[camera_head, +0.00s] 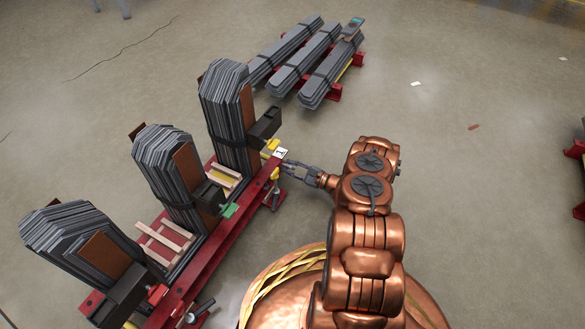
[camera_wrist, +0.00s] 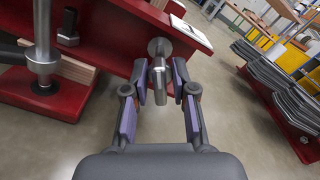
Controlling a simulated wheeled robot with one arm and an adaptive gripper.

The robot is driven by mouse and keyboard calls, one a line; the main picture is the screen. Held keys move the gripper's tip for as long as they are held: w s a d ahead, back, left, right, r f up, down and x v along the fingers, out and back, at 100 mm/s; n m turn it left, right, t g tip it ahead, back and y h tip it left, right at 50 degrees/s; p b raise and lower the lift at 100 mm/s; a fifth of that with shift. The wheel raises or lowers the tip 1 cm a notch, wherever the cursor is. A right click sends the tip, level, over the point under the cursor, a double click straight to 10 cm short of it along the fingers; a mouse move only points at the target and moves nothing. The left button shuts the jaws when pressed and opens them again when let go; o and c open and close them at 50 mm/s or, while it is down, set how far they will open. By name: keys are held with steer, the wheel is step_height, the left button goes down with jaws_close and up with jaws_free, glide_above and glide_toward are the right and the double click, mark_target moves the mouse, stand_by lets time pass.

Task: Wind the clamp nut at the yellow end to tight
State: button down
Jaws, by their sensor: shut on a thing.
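The clamp nut (camera_wrist: 159,78) is a grey metal piece on a round boss at the side of the red beam (camera_wrist: 110,45), in the wrist view. My gripper (camera_wrist: 161,83) has its two purple-padded fingers on either side of it, shut on it. In the head view my gripper (camera_head: 287,166) reaches the far right end of the red frame (camera_head: 228,228). Yellow parts (camera_head: 270,146) and a white label (camera_head: 281,153) show there. The nut is too small to make out in the head view, and its tightness cannot be told.
Three upright stacks of grey sheets (camera_head: 221,110) stand along the red frame, with dark brackets beside them. More sheet bundles (camera_head: 303,65) lie on red supports at the back. A metal post (camera_wrist: 42,50) stands left of my gripper. The floor right of the frame is open.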

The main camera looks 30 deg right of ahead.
steer(key=shift+m, duration=1.3)
steer(key=m, duration=0.4)
steer(key=shift+m, duration=0.5)
steer(key=shift+s, duration=0.1)
steer(key=m, duration=0.4)
steer(key=shift+m, duration=0.4)
steer(key=shift+m, duration=0.6)
steer(key=m, duration=0.3)
steer(key=shift+m, duration=0.3)
